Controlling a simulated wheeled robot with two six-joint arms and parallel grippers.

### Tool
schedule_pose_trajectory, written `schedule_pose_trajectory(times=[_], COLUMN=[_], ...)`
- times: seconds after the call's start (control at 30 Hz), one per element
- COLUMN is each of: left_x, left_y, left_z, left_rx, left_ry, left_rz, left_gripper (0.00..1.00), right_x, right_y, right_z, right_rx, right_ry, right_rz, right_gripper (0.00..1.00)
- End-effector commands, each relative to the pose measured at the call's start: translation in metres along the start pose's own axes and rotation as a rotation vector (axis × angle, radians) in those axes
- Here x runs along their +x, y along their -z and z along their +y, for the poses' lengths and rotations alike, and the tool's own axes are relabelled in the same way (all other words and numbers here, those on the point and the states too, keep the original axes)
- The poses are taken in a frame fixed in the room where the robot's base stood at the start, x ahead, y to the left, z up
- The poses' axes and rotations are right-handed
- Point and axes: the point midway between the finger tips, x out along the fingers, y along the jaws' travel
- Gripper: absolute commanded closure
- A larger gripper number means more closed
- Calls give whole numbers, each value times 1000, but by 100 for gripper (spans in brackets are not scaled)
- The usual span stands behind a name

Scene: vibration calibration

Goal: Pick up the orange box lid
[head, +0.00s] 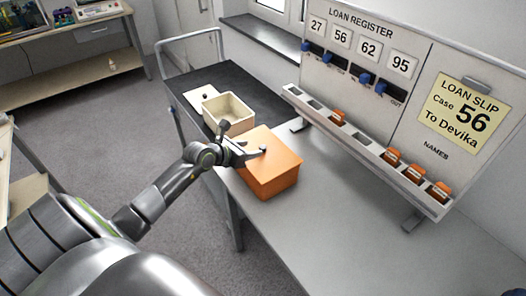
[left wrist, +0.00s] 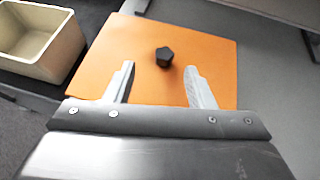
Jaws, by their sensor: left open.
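The orange box lid (head: 276,151) is the flat top of an orange box (head: 272,183) on the table. It has a small dark knob (left wrist: 164,56) near its middle. My left gripper (head: 256,152) reaches in from the left over the lid. In the left wrist view its two fingers (left wrist: 162,82) are spread, one on each side below the knob, with nothing between them. I cannot tell whether the fingertips touch the lid. My right gripper is not in view.
An open cream box (head: 229,112) stands left of the orange box, beside a flat cream lid (head: 203,97) with a knob. The loan register board (head: 370,90) rises behind, with a slotted rail holding orange tags. The grey tabletop (head: 335,215) to the right is clear.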

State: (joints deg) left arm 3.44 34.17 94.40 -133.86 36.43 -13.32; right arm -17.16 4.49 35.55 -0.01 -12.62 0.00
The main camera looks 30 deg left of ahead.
Motion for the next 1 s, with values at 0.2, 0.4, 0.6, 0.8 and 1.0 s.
schedule_pose_trajectory(times=[0.2, 0.4, 0.6, 0.8, 1.0], left_x=[13, 38, 53, 54, 54], left_y=[-3, -4, -3, -3, -3], left_z=[-2, -6, -6, -6, -6], left_rx=[-4, -3, -2, 0, 0], left_ry=[0, 0, 0, 0, 0], left_rz=[-1, 0, 0, 0, 0], left_gripper=[51, 51, 51, 51, 66], right_x=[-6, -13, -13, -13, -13], right_y=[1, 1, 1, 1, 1], right_z=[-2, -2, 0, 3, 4], right_rx=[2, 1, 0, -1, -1], right_ry=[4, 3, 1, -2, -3], right_rz=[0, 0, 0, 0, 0], right_gripper=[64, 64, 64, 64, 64])
